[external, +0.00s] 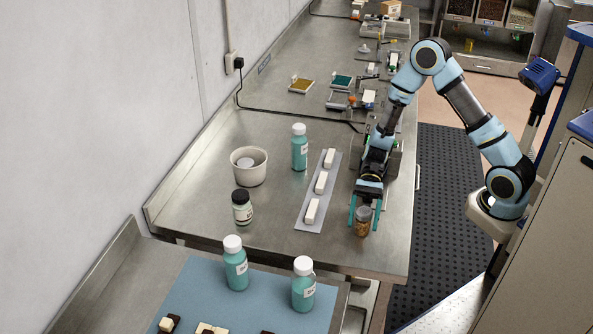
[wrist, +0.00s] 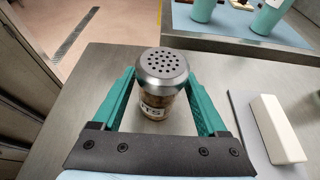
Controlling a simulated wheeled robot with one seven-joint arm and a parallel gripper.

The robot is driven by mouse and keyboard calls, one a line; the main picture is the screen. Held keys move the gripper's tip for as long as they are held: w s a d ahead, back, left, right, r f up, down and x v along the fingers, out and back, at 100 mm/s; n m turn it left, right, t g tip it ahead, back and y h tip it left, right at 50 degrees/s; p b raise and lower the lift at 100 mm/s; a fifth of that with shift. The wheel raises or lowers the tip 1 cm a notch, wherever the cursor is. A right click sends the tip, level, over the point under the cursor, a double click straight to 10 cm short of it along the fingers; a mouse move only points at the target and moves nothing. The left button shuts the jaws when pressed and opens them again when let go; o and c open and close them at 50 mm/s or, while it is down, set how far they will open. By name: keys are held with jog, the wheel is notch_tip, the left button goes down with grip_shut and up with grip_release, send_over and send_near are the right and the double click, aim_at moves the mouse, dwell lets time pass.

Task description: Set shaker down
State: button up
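The shaker (external: 363,222) is a small glass jar with brown contents and a grey metal lid. In the wrist view the shaker (wrist: 162,68) shows its perforated lid and part of a white label, upright between the two teal fingers. My gripper (external: 364,214) is low over the right front part of the steel bench.
A grey strip (external: 299,221) with white blocks (external: 312,211) lies left of the shaker. Bare steel (external: 385,252) surrounds the shaker towards the front edge.

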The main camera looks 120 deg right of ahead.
jog(key=shift+o, duration=0.8)
jog(key=shift+r, duration=0.2)
jog(key=b+v, duration=0.2)
jog(key=v, duration=0.8)
jog(key=shift+s+d, duration=0.1)
jog(key=shift+d, duration=0.05)
jog(key=shift+v, duration=0.8)
